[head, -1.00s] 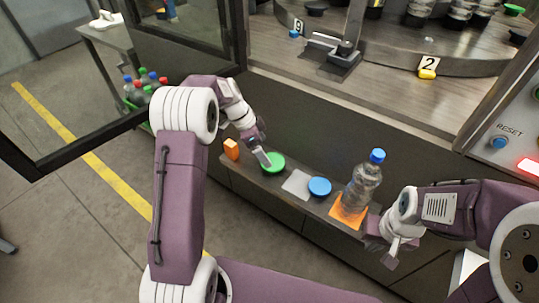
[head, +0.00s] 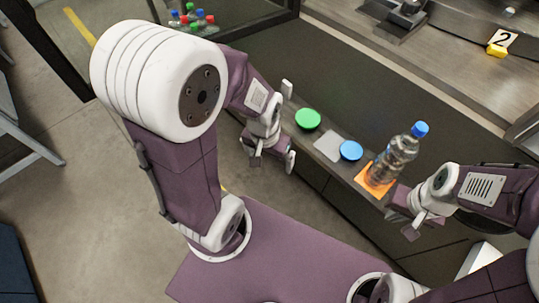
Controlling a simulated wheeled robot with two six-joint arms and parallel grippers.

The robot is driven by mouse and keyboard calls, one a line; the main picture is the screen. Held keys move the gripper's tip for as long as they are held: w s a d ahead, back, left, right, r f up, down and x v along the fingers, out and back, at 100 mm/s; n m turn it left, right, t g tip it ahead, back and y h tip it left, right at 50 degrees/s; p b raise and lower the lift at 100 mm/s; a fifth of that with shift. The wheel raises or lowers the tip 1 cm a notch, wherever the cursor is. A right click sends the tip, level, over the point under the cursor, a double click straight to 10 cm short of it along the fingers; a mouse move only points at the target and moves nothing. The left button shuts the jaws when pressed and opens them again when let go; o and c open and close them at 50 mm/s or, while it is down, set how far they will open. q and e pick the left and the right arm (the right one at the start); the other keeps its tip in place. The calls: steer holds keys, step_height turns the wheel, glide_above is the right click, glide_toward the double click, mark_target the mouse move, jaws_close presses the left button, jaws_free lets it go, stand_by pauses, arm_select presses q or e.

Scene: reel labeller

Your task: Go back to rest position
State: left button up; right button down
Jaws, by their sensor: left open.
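My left gripper (head: 272,160) hangs in front of the shelf's left end, open and empty, apart from the green disc. My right gripper (head: 408,226) is at the shelf's right end, just below and right of the bottle; its finger gap is hard to make out. On the narrow shelf (head: 337,178) lie a green disc (head: 307,119), a pale grey square (head: 328,146) and a blue disc (head: 350,151). A clear bottle with a blue cap (head: 396,158) stands upright on an orange square (head: 368,184).
The machine deck (head: 455,75) with a yellow marker and a "2" sign (head: 500,42) is behind the shelf. Several capped bottles (head: 194,20) stand at the upper left behind a dark frame. The floor (head: 75,180) to the left is open.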

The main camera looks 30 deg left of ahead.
step_height(320, 180, up, 16)
steer(key=p, duration=1.5)
steer(key=shift+f+p, duration=0.2)
steer(key=shift+p, duration=0.1)
